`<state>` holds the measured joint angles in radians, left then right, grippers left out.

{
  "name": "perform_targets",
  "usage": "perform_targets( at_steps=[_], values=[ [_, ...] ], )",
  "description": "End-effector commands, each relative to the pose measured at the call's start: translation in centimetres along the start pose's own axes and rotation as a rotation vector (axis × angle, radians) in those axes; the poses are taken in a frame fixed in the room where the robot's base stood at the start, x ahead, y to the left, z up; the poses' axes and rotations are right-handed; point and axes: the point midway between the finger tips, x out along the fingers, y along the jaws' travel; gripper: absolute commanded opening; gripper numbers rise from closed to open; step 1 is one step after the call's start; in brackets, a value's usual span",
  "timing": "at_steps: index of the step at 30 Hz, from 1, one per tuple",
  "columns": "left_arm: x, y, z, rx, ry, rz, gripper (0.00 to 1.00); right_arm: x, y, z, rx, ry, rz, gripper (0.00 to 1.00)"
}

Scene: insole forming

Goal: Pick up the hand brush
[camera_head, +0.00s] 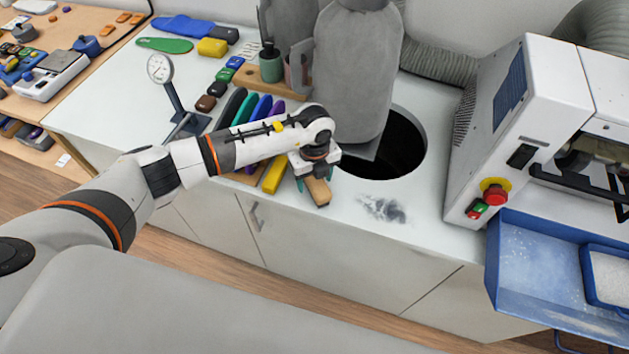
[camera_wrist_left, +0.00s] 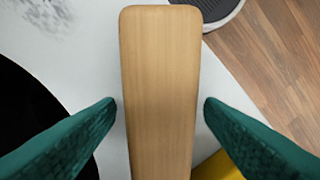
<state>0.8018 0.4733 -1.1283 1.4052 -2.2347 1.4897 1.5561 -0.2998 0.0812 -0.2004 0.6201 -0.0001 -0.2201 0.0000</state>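The hand brush shows as a pale wooden handle (camera_head: 318,192) near the front edge of the white counter, left of the round dark opening. In the left wrist view the flat wooden handle (camera_wrist_left: 160,90) runs up the middle of the picture. Its bristles are not visible. My left gripper (camera_head: 314,180) is over the handle, pointing down. In the left wrist view its two teal fingers (camera_wrist_left: 160,103) stand on either side of the handle, with a narrow gap on each side. The gripper is open. My right gripper is not in view.
A yellow bar (camera_head: 274,175) and several coloured tools lie left of the brush. The round opening (camera_head: 400,150) and a grey covered object (camera_head: 357,70) are just behind. Grey dust (camera_head: 383,209) lies right of the brush. A white machine (camera_head: 520,110) stands further right.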

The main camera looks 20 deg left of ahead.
Motion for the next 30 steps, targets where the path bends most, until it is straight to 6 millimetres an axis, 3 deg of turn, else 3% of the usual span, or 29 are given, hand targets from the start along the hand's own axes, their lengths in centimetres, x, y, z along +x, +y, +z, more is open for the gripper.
perform_targets(
  at_steps=[2,9,19,30],
  values=[
    [0.0,0.0,0.0,0.000,0.000,0.000,0.49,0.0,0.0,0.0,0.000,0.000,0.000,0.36],
    [-0.1,0.0,0.0,0.000,0.000,0.001,0.10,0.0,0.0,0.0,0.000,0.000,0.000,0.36],
    [-1.2,0.1,-0.1,0.001,0.002,0.004,0.09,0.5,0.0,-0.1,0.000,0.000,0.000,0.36],
    [-8.2,0.1,-0.1,0.001,0.003,0.005,0.09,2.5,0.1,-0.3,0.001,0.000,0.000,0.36]
  ],
)
